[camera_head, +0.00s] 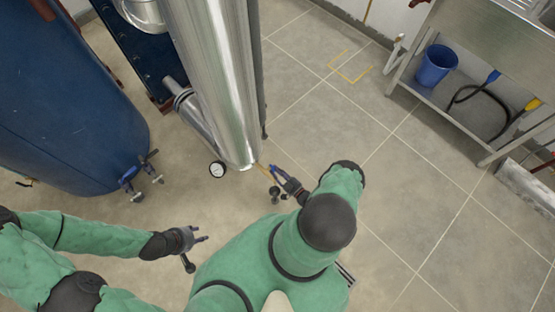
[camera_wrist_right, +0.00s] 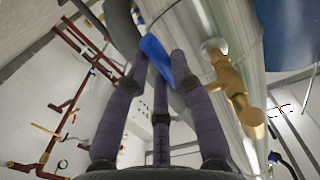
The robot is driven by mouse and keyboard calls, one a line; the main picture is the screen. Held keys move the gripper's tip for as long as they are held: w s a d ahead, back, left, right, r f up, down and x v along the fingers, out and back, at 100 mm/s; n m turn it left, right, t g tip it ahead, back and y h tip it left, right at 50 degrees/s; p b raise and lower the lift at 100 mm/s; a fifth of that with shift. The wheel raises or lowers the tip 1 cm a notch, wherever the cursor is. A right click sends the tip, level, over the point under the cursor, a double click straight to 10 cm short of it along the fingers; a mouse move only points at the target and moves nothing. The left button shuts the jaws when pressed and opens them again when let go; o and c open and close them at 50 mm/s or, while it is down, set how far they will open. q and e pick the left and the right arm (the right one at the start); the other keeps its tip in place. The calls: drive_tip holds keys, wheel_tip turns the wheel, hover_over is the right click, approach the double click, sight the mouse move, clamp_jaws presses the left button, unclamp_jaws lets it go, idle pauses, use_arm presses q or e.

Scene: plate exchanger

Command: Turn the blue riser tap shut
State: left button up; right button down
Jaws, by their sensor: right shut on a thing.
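The steel riser (camera_head: 215,80) stands in the middle of the head view. A brass tap (camera_head: 262,167) sits near its lower end; its brass body (camera_wrist_right: 236,92) shows larger in the right wrist view. My right gripper (camera_head: 279,179) is shut on the blue tap handle, beside the riser's lower end. In the right wrist view the blue handle (camera_wrist_right: 156,55) lies slanted between the fingers of the right gripper (camera_wrist_right: 158,65). My left gripper (camera_head: 197,250) is open and empty, left of and below the riser. The far end of the handle is partly hidden by the fingers.
A round gauge (camera_head: 217,169) sits left of the riser's lower end. A large blue tank (camera_head: 65,100) with small blue-handled valves (camera_head: 128,179) stands at the left. A metal bench (camera_head: 480,110) with a blue bucket (camera_head: 436,65) stands at the right. The tiled floor between is clear.

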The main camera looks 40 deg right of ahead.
drive_tip(key=shift+w, duration=0.15)
idle(0.4)
drive_tip(key=c, duration=1)
unclamp_jaws()
drive_tip(key=shift+c, duration=0.2)
drive_tip(key=s, duration=1.2)
drive_tip(key=shift+d+f, duration=0.15)
drive_tip(key=shift+d, duration=0.3)
